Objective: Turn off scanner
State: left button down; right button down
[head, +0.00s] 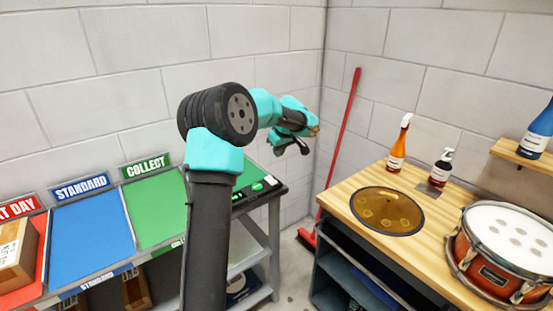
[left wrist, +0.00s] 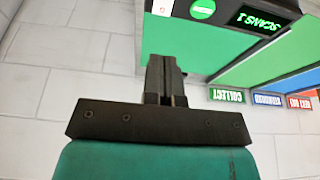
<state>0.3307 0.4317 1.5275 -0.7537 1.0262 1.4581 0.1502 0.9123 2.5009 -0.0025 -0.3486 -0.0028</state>
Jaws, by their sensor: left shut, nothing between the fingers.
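The scanner (head: 258,188) is a dark unit with a lit green round button and green display, at the right end of the sorting bench in the head view, partly hidden by my left arm. In the left wrist view its display (left wrist: 268,20) reads "SCANS 1" upside down, beside a lit green round button (left wrist: 202,9). A small white and red patch (left wrist: 163,6) shows left of the button. My left gripper (head: 303,148) is shut and empty, above and beyond the scanner, apart from it. Its closed fingers (left wrist: 164,62) point towards the scanner panel. My right gripper is out of view.
The blue STANDARD bay (head: 90,238) and green COLLECT bay (head: 155,208) lie left of my arm. A carton (head: 15,250) sits far left. A wooden bench (head: 440,212) at right holds a drum (head: 500,270), a round disc (head: 387,209) and bottles. A red broom (head: 340,150) leans in the corner.

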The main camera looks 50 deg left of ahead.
aim_at(269, 177)
pick_arm(q)
jog(key=shift+r, duration=0.2)
jog(key=shift+a, duration=0.1)
jog(key=shift+a+r, duration=0.25)
jog(key=shift+a, duration=0.35)
jog(key=x, duration=1.4)
jog(key=shift+d+f, duration=0.1)
jog(key=shift+d, duration=0.35)
